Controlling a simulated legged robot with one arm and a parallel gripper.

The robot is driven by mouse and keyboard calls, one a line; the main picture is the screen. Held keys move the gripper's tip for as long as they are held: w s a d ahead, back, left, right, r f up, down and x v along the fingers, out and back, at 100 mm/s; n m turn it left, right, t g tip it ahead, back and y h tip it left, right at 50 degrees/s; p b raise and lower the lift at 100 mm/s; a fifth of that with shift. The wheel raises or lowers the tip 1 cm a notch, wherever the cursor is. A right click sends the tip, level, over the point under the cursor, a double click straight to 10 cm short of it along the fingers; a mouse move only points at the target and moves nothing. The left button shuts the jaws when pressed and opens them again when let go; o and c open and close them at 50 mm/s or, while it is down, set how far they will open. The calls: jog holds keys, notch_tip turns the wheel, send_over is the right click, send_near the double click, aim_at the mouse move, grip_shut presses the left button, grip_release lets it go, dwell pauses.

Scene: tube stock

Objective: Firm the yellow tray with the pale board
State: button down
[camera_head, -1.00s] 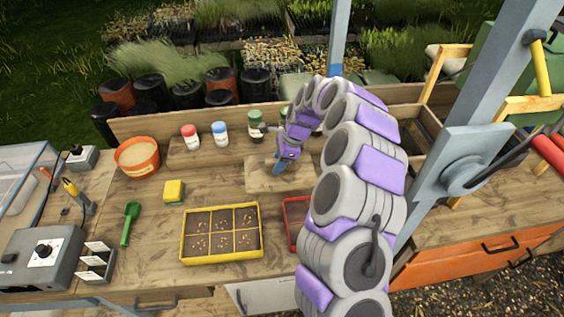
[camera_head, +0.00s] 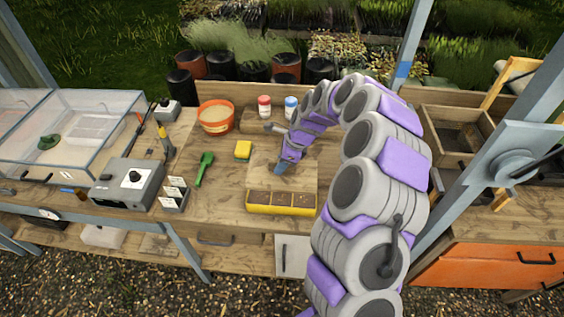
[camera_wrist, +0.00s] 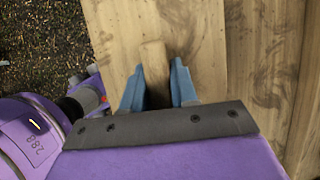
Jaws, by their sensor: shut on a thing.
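The yellow tray (camera_head: 282,208) sits near the bench's front edge in the head view. Its front row of soil cells shows; its back row is hidden behind the pale board (camera_head: 302,178). The board is a flat wooden plate with an upright handle. My gripper (camera_head: 281,168) is above the board. In the wrist view, the blue fingers of my gripper (camera_wrist: 158,88) are on both sides of the wooden handle (camera_wrist: 153,62), shut on it, with the board (camera_wrist: 112,42) below. I cannot tell whether the board touches the tray.
A yellow sponge (camera_head: 243,151), a green scoop (camera_head: 204,168) and an orange pot (camera_head: 216,117) stand to the left. A red-capped bottle (camera_head: 264,108) and a blue-capped bottle (camera_head: 291,107) stand behind. A grey box with a dial (camera_head: 128,184) is farther left. My arm hides the bench to the right.

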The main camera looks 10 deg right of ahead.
jog(key=shift+f+b, duration=1.75)
jog(key=shift+f, duration=0.55)
jog(key=shift+f+p, duration=0.35)
jog(key=shift+f, duration=0.8)
jog(key=shift+r+p, duration=0.15)
jog(key=shift+p, duration=0.5)
jog(key=shift+f+p, duration=0.3)
jog(key=shift+p, duration=0.7)
jog(key=shift+f+p, duration=0.7)
jog(key=shift+f, duration=0.3)
dwell(0.9)
jog(key=shift+s+f, duration=0.15)
jog(key=shift+f, duration=0.15)
dwell(0.7)
